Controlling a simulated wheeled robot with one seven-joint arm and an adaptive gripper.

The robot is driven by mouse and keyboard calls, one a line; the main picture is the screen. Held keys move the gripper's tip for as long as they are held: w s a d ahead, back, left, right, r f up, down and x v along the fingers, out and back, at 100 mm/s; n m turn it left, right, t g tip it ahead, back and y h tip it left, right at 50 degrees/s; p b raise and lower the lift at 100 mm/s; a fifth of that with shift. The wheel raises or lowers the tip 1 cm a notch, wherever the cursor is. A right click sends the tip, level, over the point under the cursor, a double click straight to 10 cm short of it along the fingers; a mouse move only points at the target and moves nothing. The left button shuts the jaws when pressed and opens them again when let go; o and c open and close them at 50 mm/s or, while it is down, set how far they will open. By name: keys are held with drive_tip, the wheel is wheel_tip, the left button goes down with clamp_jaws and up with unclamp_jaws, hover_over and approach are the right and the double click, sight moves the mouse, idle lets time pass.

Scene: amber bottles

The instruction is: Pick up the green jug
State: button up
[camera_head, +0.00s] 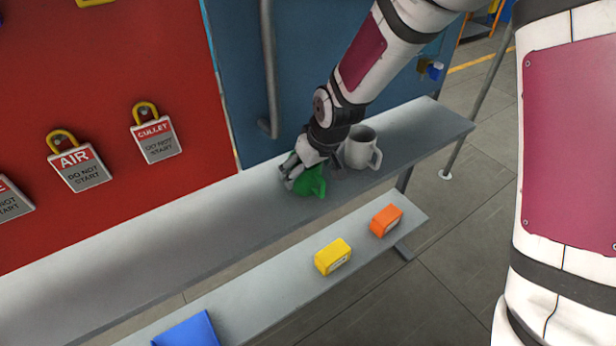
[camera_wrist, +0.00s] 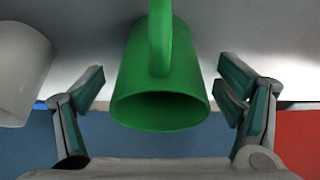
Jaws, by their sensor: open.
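The green jug (camera_head: 311,181) stands on the upper grey shelf in the head view, partly hidden by my gripper (camera_head: 297,172). In the wrist view the green jug (camera_wrist: 165,80) is in the middle, with its dark open mouth towards the camera and its handle at the top of the picture. My gripper (camera_wrist: 165,95) is open, with one finger to the left of the jug and one to the right. Gaps show between the jug and both fingers.
A grey-white mug (camera_head: 361,148) stands close to the right of the jug; it also shows in the wrist view (camera_wrist: 22,70) at the left edge. The upper shelf (camera_head: 150,255) is clear to the left. A yellow box (camera_head: 332,256), an orange box (camera_head: 386,220) and a blue object (camera_head: 188,332) lie on the lower shelf.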

drive_tip(key=c, duration=1.3)
drive_tip(key=shift+r, duration=0.15)
